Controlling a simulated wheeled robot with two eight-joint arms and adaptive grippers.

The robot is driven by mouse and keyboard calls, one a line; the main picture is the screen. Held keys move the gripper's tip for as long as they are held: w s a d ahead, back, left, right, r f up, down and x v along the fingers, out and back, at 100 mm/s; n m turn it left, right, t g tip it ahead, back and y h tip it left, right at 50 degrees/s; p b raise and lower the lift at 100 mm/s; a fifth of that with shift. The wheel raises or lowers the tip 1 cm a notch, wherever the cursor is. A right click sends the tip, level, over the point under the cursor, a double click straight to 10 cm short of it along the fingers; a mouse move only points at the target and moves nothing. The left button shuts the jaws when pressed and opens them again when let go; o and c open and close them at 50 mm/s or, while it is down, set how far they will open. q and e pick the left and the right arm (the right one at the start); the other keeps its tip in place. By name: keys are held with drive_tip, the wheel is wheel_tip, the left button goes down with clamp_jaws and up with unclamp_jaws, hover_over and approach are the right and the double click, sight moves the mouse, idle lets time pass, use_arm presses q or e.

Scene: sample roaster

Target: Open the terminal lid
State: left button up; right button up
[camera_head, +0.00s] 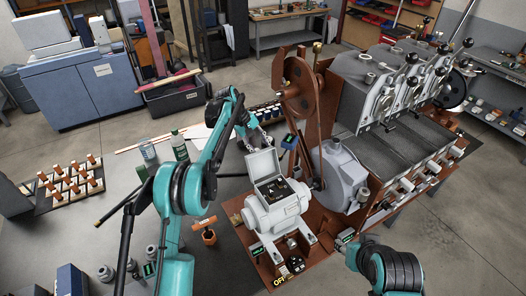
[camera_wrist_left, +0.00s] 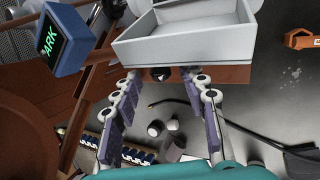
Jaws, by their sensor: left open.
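The light grey motor (camera_head: 273,212) stands on a red-brown base. Its terminal lid (camera_head: 262,165) is raised, tilted up at the back of the terminal box, and dark terminals (camera_head: 275,190) show inside. In the left wrist view a shallow, pale grey, tray-like part, which looks like the lid (camera_wrist_left: 185,40), is close above the fingers. My left gripper (camera_wrist_left: 160,105) is open with nothing between its fingers. In the head view this gripper (camera_head: 255,140) is just behind the raised lid. I cannot tell whether it touches the lid. My right gripper is out of view.
A blue block with a green-lettered display (camera_wrist_left: 62,38) is close to the left gripper. The belt wheel (camera_head: 300,85) and roaster (camera_head: 400,90) stand to the right. An orange-handled tool (camera_head: 205,231) and bottles (camera_head: 179,145) are on the table to the left.

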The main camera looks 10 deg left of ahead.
use_arm(q)
drive_tip(key=v, duration=0.9)
drive_tip(key=shift+a+r, duration=0.2)
drive_tip(key=shift+r, duration=0.1)
